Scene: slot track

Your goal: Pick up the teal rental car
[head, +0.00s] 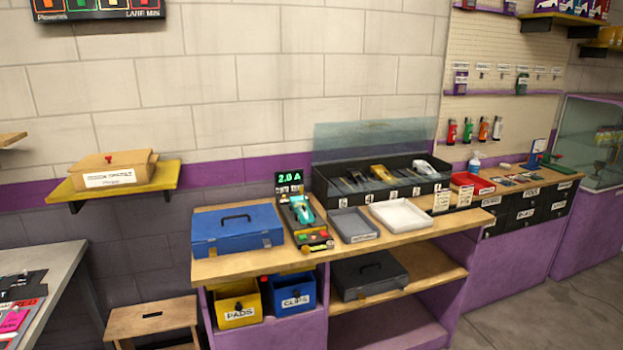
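A teal car (300,209), small in this view, sits on a dark stand (296,231) on the wooden counter (228,268). The stand has a green display reading 2.0 A at its back and coloured buttons at its front. I take this car for the teal rental car. My gripper is not in view.
A blue case (225,240) stands left of the stand. A grey tray (349,231) and a white tray (401,219) lie to its right. Behind them a black case (325,196) with a raised clear lid (350,141) holds a gold car (381,174) and a white car (421,167).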

